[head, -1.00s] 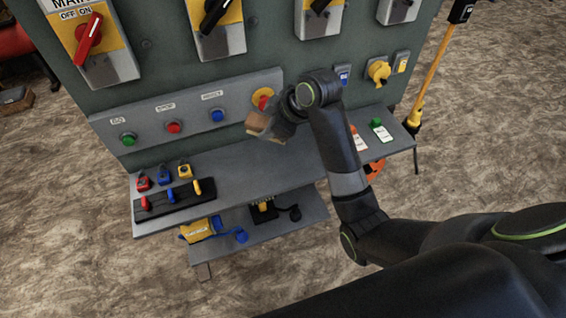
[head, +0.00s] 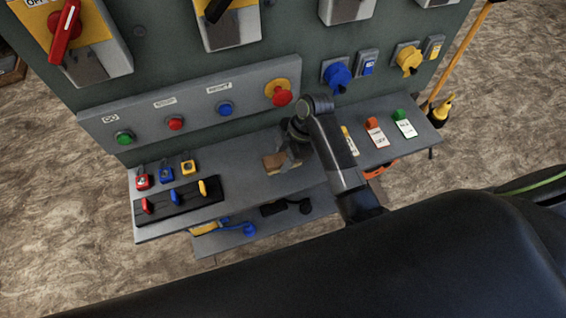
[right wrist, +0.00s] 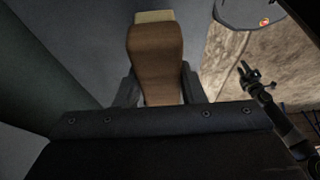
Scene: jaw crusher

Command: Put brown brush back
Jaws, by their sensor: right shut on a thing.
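The brown brush (head: 279,162) is at the upper shelf of the panel in the head view, right of the padlocks. My right gripper (head: 290,155) is shut on it. In the right wrist view the brush (right wrist: 156,62) shows a brown body with a pale strip at its far end, between the two gripper fingers (right wrist: 158,88). The brush is close to the grey shelf surface (head: 235,180); I cannot tell if it touches.
Red, blue and yellow padlocks (head: 164,174) and a black rack with keys (head: 178,203) stand on the shelf's left. Tags (head: 376,133) lie to the right. A lower shelf holds a yellow-and-blue item (head: 225,227). Push buttons (head: 225,108) sit just above.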

